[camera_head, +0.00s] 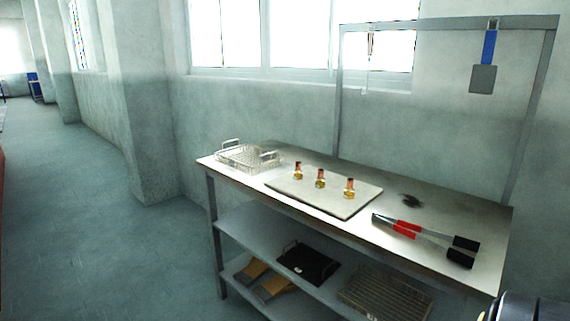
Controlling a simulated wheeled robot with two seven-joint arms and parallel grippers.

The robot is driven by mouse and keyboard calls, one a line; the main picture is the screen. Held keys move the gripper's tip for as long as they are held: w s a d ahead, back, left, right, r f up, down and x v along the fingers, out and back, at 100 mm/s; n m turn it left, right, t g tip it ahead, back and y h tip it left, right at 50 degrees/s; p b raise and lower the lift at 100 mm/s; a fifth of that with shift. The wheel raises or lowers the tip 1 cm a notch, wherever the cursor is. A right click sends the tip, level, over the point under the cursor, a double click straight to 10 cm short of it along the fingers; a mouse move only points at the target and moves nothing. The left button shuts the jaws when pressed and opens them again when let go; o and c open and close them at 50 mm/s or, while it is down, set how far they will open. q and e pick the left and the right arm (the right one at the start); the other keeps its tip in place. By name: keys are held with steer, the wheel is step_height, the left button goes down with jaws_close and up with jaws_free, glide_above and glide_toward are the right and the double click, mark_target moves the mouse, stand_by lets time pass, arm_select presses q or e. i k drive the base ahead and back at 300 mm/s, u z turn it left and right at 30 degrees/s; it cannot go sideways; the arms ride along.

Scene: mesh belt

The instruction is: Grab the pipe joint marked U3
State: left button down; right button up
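Three pipe joints stand upright in a row on a pale flat board: the left one (298,172), the middle one (320,179) and the right one (349,188). Each has a brass-coloured lower part and a reddish copper top. Any marking on them is too small to read, so I cannot tell which is U3. The board (340,209) lies on the metal workbench (408,195). Neither of my grippers shows. Part of a dark rounded body is cut off at the bottom right corner.
A wire basket (247,157) stands at the bench's left end. A long tool with red and black handles (425,238) lies at the right front. The lower shelves hold a black tray (308,263) and other items. Floor at left is clear.

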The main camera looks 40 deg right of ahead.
mark_target(297, 176)
steer(key=z, duration=0.75)
steer(key=i, duration=1.7)
steer(key=z, duration=0.95)
